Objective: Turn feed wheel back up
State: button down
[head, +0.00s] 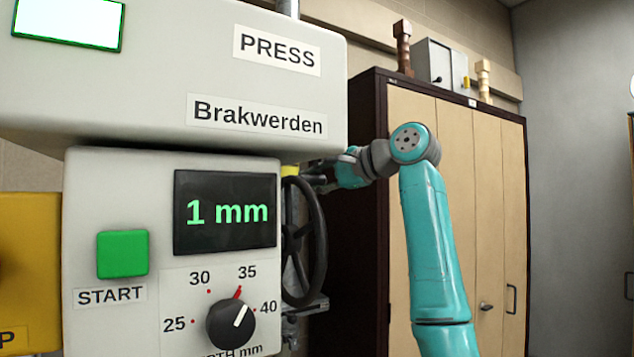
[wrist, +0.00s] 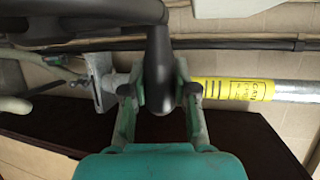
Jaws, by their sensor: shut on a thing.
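The black feed wheel (head: 318,240) stands edge-on at the right side of the press in the head view. Its dark rim (wrist: 75,12) crosses the top left of the wrist view, and its handle (wrist: 158,62) points down between my fingers. My gripper (wrist: 160,96) is shut on this handle, one finger on each side. In the head view my gripper (head: 322,174) is at the upper part of the wheel, partly hidden behind it. The press display (head: 226,212) reads 1 mm in green.
The press head (head: 160,85) overhangs just left of my gripper. A green START button (head: 123,254) and a black depth knob (head: 231,324) are on the front. A pipe with a yellow label (wrist: 233,89) runs close by. A tall cabinet (head: 460,190) stands behind my arm.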

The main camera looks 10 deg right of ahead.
jog(key=shift+w+a+r, duration=0.1)
jog(key=shift+w+r, duration=0.1)
dwell(0.4)
jog(key=c, duration=0.9)
grip_release()
jog(key=shift+f, duration=0.1)
jog(key=v, duration=1.2)
